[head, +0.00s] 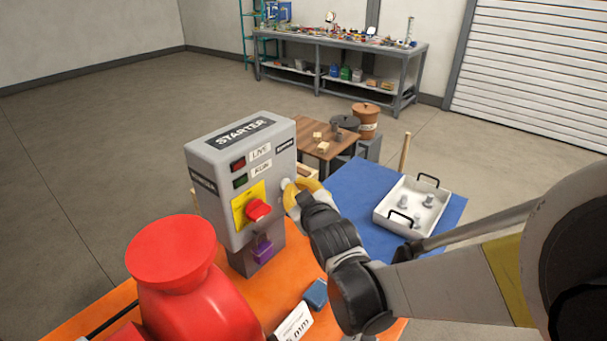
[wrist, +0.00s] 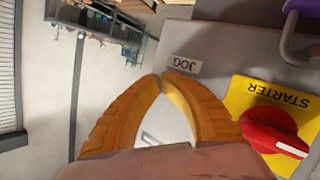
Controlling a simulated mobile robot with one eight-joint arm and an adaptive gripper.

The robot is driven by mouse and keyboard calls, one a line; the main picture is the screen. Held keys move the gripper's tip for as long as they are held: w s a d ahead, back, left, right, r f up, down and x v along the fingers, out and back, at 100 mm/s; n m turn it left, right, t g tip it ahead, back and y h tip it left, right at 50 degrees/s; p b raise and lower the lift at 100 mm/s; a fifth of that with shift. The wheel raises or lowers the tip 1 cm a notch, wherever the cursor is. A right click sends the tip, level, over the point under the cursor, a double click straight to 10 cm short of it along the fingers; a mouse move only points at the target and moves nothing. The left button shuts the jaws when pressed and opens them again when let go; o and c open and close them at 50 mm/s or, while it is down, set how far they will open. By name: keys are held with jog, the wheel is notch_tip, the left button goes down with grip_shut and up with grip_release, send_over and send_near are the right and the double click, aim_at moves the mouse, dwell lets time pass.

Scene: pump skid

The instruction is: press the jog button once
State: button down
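The grey starter box (head: 213,165) stands upright on the orange skid. Its JOG label (wrist: 185,65) shows in the wrist view, just beyond my fingertips. A small pale round part, which looks like the jog button (head: 284,184), shows at the box's right edge in the head view. My gripper (head: 291,190) has its yellow fingers right beside that part; whether they touch it I cannot tell. In the wrist view the fingertips (wrist: 160,76) meet and appear shut with nothing clearly held. The fingers hide the spot below the label, and I cannot make out the button there.
The box carries a red rotary switch (head: 257,210) on a yellow plate and a purple padlock (head: 262,250) below. A red rounded part (head: 172,255) stands in front. A blue mat (head: 350,190) with a white tray (head: 382,213) lies behind my arm.

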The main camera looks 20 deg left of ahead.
jog(key=shift+s+d, duration=0.35)
jog(key=shift+d, duration=0.45)
jog(key=shift+s+d, duration=0.35)
jog(key=shift+d, duration=0.45)
jog(key=shift+s+d, duration=0.3)
jog(key=shift+d, duration=0.45)
jog(key=shift+s+d, duration=0.35)
jog(key=shift+d, duration=0.45)
